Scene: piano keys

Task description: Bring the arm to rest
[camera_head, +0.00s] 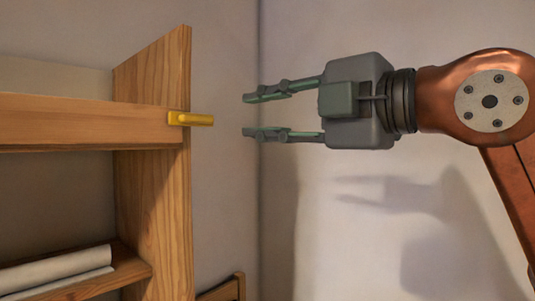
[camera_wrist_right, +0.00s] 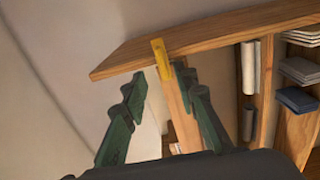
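My right gripper (camera_head: 246,115) comes in from the right in the head view, held level in the air. Its two green fingers are spread apart with nothing between them. A small yellow bar (camera_head: 192,119) sits on the edge of the wooden shelf unit (camera_head: 155,190), left of the fingertips with a gap between. In the right wrist view the open fingers (camera_wrist_right: 163,85) point towards the yellow bar (camera_wrist_right: 160,56), which appears just past their tips. My left gripper does not show in either view.
A white roll (camera_head: 55,271) lies on a lower shelf at the left. In the right wrist view, folded stacks (camera_wrist_right: 300,70) and a dark blue item (camera_wrist_right: 297,99) sit on the shelves. A wall (camera_head: 390,30) stands behind my right arm. A small wooden edge (camera_head: 222,290) shows low down.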

